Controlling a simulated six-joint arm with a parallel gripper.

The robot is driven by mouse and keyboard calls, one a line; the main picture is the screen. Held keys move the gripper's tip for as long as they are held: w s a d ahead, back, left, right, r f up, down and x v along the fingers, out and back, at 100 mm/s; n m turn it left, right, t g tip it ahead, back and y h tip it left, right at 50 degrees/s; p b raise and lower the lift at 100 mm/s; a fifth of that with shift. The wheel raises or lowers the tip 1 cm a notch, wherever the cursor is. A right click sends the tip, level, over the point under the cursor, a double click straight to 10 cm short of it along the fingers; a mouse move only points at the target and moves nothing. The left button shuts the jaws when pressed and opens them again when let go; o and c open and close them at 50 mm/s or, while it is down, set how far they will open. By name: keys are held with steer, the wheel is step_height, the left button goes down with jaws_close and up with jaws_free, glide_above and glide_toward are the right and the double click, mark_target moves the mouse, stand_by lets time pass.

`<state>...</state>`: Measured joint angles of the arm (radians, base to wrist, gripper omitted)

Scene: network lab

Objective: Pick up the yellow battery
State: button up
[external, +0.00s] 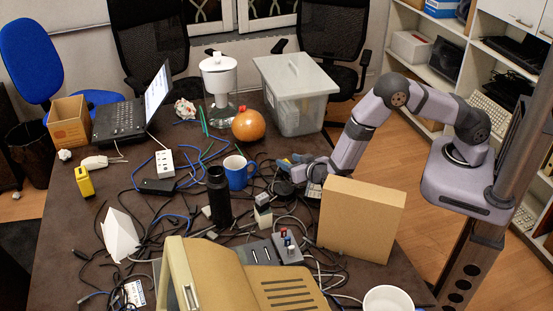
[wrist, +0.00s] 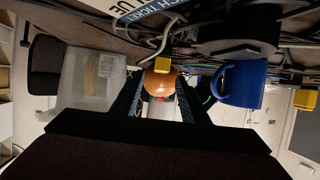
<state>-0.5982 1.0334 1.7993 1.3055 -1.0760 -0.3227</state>
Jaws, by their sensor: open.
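My gripper (external: 291,167) is low over the table, right of the blue mug. Another yellow object (external: 84,181) stands at the table's left and shows at the wrist view's right edge (wrist: 305,99).
A cardboard box (external: 361,219) stands just in front of my arm. The pumpkin (external: 248,125) and a clear bin (external: 296,92) are behind. Tangled cables cover the table's middle.

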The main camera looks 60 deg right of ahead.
steer(key=f, duration=0.1)
steer(key=w+d+f, duration=0.1)
steer(key=f, duration=0.1)
steer(key=shift+w+p, duration=0.2)
steer(key=shift+p, duration=0.1)
steer(key=shift+w+d+f, duration=0.25)
steer(key=shift+w+f, duration=0.05)
steer(key=shift+w, duration=0.15)
jaws_close()
steer(key=shift+r, duration=0.15)
steer(key=shift+r+b, duration=0.6)
steer(key=shift+r, duration=4.3)
